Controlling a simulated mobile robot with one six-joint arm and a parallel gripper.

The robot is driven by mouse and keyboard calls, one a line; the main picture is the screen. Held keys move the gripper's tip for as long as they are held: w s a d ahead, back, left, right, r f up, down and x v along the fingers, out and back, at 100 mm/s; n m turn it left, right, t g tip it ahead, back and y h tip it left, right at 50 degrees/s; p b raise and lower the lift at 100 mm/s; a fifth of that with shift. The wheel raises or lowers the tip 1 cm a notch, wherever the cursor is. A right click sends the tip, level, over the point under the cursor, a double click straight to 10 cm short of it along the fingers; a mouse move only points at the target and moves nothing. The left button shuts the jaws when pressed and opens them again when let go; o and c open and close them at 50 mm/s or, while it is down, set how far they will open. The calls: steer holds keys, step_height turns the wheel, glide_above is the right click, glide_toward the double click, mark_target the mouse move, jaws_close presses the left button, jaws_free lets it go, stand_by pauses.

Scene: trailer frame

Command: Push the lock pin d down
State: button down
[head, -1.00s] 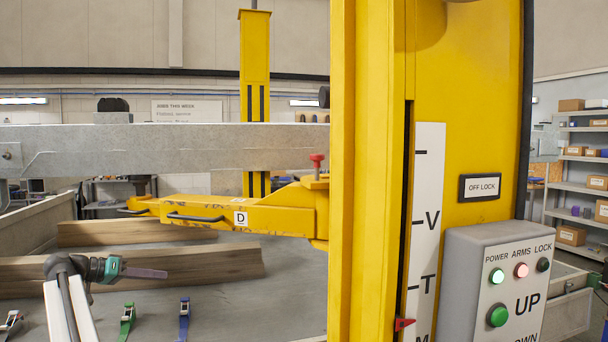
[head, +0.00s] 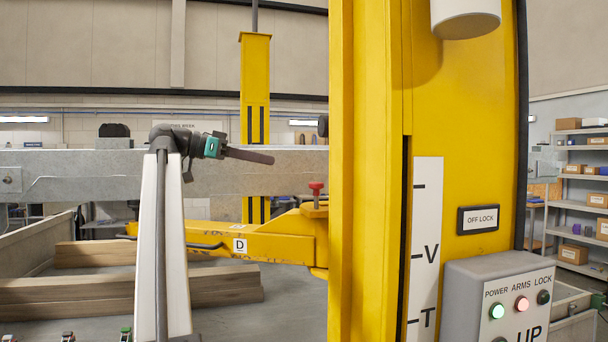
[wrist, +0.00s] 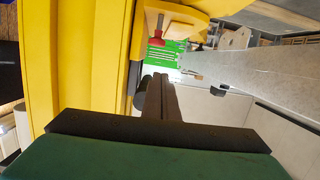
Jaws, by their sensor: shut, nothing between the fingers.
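The lock pin d (head: 317,190) has a red knob and stands upright on the yellow arm marked D (head: 270,246), close to the left side of the yellow post. Its red knob also shows in the wrist view (wrist: 157,39), beyond my fingers. My gripper (head: 270,158) is shut and empty. In the head view it is higher than the pin and a little to its left, pointing right, apart from it.
The yellow post (head: 362,170) stands right of the pin. A grey beam (head: 90,172) runs behind my gripper. A control box (head: 500,300) with lit lamps is on the post's right. Timber (head: 130,290) lies at lower left.

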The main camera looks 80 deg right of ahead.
steer(key=shift+s+a+r, duration=0.3)
steer(key=shift+s+r, duration=0.55)
steer(key=shift+s, duration=0.05)
steer(key=p, duration=0.4)
glide_above(316, 189)
steer(key=w, duration=0.3)
step_height(316, 189, down, 3)
steer(key=shift+w+f+p, duration=0.1)
steer(key=shift+f+p, duration=0.2)
steer(key=shift+f, duration=1.25)
steer(key=shift+f+b, duration=1.2)
steer(key=shift+f, duration=0.75)
